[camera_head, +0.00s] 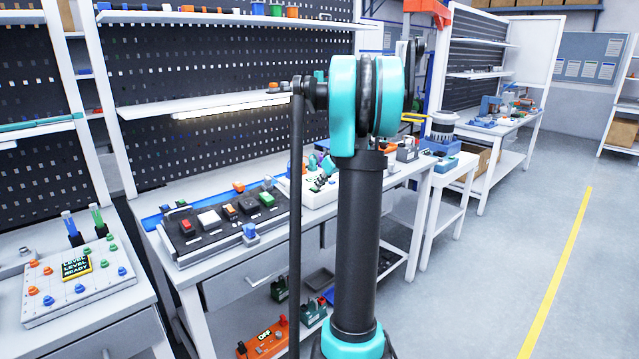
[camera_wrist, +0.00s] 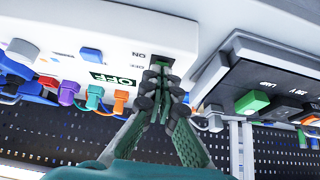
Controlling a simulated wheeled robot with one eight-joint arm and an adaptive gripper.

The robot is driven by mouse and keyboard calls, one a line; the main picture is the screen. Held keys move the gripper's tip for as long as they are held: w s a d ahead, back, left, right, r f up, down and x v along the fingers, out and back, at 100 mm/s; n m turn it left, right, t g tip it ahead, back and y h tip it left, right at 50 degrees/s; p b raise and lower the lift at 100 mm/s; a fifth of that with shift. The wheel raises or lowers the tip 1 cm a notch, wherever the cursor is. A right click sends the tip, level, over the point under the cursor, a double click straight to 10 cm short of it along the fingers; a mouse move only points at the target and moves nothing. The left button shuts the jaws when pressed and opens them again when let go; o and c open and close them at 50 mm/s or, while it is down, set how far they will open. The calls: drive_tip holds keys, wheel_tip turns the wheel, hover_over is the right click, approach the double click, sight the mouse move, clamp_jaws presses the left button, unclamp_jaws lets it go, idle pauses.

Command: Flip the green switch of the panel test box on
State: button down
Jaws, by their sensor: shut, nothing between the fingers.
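The white panel test box (camera_wrist: 60,28) fills the upper left of the wrist view, seen upside down. It bears an "ON" mark (camera_wrist: 139,55) and a dark green plate reading "OFF" (camera_wrist: 113,79). A dark switch slot (camera_wrist: 163,60) with a little green showing lies beside these marks. My gripper (camera_wrist: 162,78) is shut and empty, with its fingertips at the slot. The fingers cover most of the switch, so its position and any contact are unclear. In the head view the white box (camera_head: 318,197) is partly hidden behind my arm.
A dark panel with coloured buttons (camera_head: 225,222) stands left of the white box; it shows close by in the wrist view (camera_wrist: 275,75). Coloured plugs (camera_wrist: 68,92) line the white box's edge. The perforated back wall (camera_head: 220,140) and shelf rise behind. The right floor is clear.

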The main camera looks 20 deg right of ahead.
drive_tip(key=shift+s+f, duration=0.1)
drive_tip(key=shift+f, duration=0.2)
drive_tip(key=shift+r, duration=0.15)
drive_tip(key=shift+r, duration=0.7)
